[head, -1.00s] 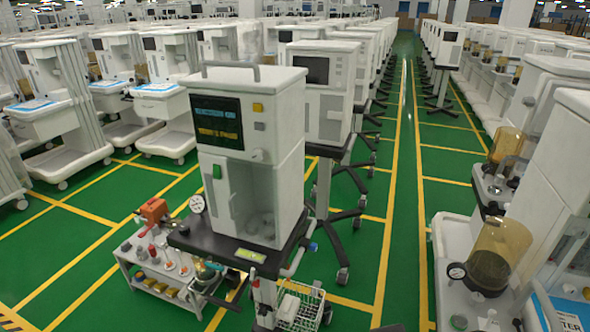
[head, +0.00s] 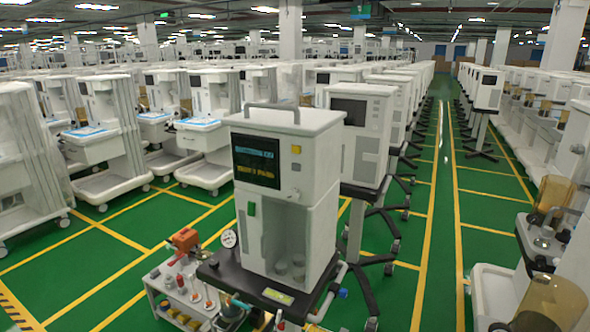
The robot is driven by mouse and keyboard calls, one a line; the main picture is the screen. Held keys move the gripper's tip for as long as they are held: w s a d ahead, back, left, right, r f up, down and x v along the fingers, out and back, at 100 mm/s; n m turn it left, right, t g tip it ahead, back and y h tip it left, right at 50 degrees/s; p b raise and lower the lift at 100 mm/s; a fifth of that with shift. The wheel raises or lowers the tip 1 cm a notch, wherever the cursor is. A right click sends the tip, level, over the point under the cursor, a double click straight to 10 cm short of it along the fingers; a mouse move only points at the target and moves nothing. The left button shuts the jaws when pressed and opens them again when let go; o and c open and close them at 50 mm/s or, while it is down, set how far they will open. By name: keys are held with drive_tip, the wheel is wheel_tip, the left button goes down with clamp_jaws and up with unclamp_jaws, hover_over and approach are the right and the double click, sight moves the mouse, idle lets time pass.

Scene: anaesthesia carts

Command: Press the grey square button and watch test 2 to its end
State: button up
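A white anaesthesia machine (head: 322,155) with a top handle stands on a dark-topped wheeled stand in the middle of the head view. Its black screen (head: 256,161) shows a blue line above a yellow line. The yellow line seems to contain "TEST" and "PASS", but its number is too small to read surely. The small grey square button (head: 296,167) is on the front panel right of the screen, just below a yellow square button (head: 296,149). A green button (head: 251,208) is lower left on the front. My gripper is not in view, and nothing is seen touching the buttons.
A low white trolley (head: 158,284) with an orange device (head: 185,240) and several small parts stands at the machine's lower left. A round gauge (head: 228,239) is beside the machine. Rows of carts stand behind and on both sides. A yellow-lined green aisle (head: 440,220) is open at the right.

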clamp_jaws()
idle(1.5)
